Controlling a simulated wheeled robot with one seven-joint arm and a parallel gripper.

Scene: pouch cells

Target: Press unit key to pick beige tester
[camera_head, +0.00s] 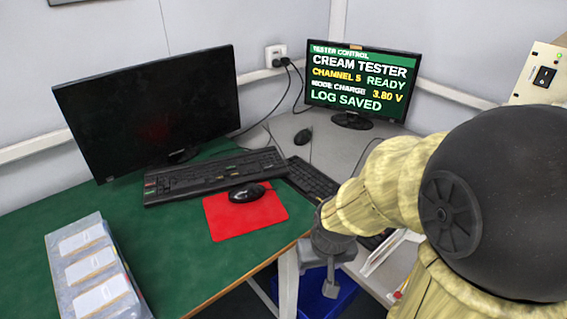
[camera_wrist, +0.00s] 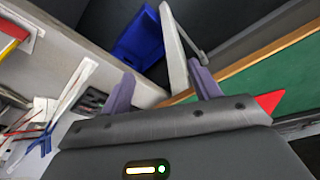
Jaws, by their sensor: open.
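The lit monitor (camera_head: 362,82) at the back right reads "TESTER CONTROL", "CREAM TESTER", "CHANNEL 5 READY", "MODE CHARGE 3.80 V" and "LOG SAVED". A black keyboard (camera_head: 309,178) lies on the grey desk in front of it, partly hidden by my arm. A beige unit (camera_head: 540,75) with a black rocker switch shows at the right edge, mostly hidden by my arm. My gripper (camera_head: 330,283) hangs at the gap between the green and grey desks. In the wrist view my gripper (camera_wrist: 163,86) is open, with nothing between its fingers.
Below my gripper is a blue bin (camera_head: 340,297). White-handled tools (camera_wrist: 75,85) show in the wrist view.

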